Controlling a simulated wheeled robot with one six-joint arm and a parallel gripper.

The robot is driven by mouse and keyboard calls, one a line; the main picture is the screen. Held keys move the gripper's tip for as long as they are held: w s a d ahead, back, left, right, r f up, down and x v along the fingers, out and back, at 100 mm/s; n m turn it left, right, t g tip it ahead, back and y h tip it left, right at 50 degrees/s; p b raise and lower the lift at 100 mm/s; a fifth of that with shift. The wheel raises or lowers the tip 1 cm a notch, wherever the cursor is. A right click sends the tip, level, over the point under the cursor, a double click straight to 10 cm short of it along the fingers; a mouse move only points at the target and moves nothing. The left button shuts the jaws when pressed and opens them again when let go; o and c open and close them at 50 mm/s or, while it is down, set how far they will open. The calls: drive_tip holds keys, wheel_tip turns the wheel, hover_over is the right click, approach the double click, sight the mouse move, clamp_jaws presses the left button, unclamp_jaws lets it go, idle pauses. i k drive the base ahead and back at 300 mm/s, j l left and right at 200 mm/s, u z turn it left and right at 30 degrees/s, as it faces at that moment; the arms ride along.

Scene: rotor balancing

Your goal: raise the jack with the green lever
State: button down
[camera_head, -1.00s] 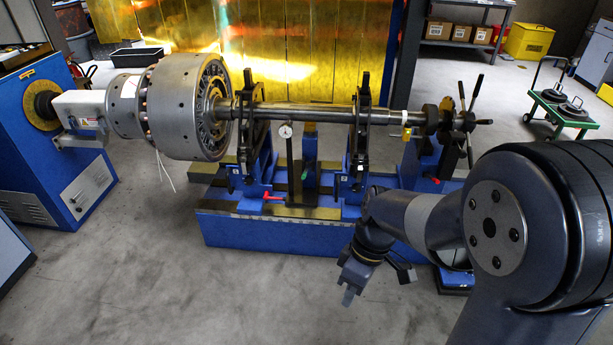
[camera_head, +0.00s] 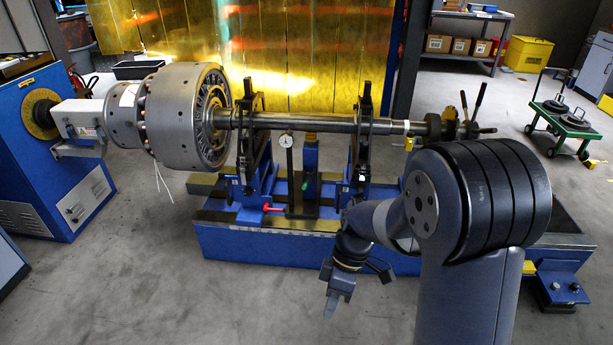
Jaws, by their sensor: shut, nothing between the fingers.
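The jack (camera_head: 311,155) is a blue post with a yellowish top, between the two roller stands under the long shaft (camera_head: 300,122). A small green part, apparently the green lever (camera_head: 305,185), shows low on the jack; its exact shape is too small to tell. My gripper (camera_head: 330,306) is shut and empty. It points down over the floor in front of the blue machine bed, apart from the jack and the lever, lower and a little right of them in the picture.
A dial gauge (camera_head: 286,141) on a post stands just left of the jack. A red-handled lever (camera_head: 272,209) sticks out by the left roller stand (camera_head: 250,150). The right roller stand (camera_head: 361,145) is beside the jack. The floor (camera_head: 190,300) at front left is clear.

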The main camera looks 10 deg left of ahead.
sight(308, 174)
drive_tip(key=i+u, duration=0.15)
drive_tip(key=i, duration=2.1)
